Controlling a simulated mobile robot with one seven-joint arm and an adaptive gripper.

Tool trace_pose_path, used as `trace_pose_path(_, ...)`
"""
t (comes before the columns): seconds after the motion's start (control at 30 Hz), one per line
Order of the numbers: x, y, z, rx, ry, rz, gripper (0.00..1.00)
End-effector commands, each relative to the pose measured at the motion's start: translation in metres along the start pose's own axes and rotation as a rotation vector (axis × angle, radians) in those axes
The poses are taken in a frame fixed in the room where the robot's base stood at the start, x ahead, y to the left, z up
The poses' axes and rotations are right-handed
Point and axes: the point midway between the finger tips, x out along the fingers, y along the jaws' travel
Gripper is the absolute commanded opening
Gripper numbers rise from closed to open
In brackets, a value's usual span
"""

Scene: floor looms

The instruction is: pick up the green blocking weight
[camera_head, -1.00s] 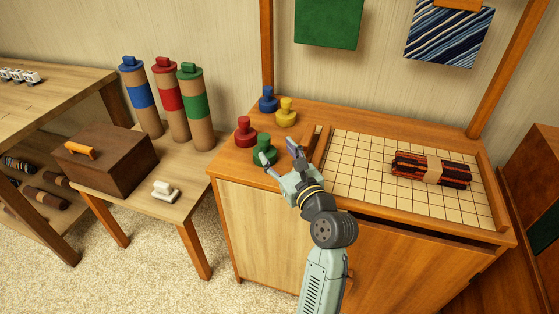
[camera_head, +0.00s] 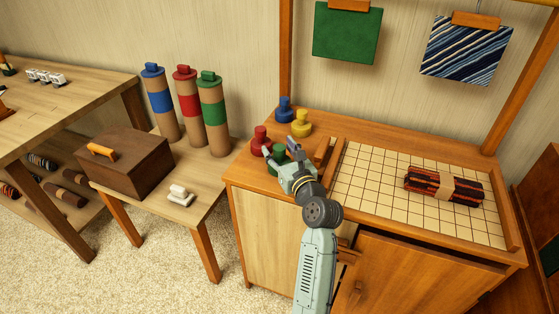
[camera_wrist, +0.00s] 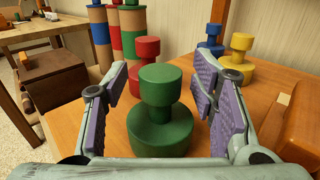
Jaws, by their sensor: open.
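The green blocking weight (camera_wrist: 160,122) has a wide round base, a narrow neck and a round knob. It stands upright on the wooden cabinet top (camera_wrist: 85,130). In the wrist view it sits between the two purple-padded fingers of my gripper (camera_wrist: 160,100), which are open with a gap on each side. In the head view my gripper (camera_head: 280,150) is at the cabinet's left end and partly hides the green weight (camera_head: 279,152).
A red weight (camera_head: 260,141) stands close to the left of the green one. A blue weight (camera_head: 284,109) and a yellow weight (camera_head: 302,123) stand behind. A gridded board (camera_head: 375,185) with a strapped dark bundle (camera_head: 444,186) lies to the right.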

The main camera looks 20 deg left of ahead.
Motion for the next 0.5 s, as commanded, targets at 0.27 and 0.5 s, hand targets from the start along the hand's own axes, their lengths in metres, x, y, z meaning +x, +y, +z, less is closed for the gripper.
trace_pose_path(0.27, 0.0028, -0.0002, 0.0000, -0.001, -0.001, -0.001, 0.52)
trace_pose_path(0.5, 0.0025, -0.0002, 0.0000, -0.001, 0.000, -0.001, 0.36)
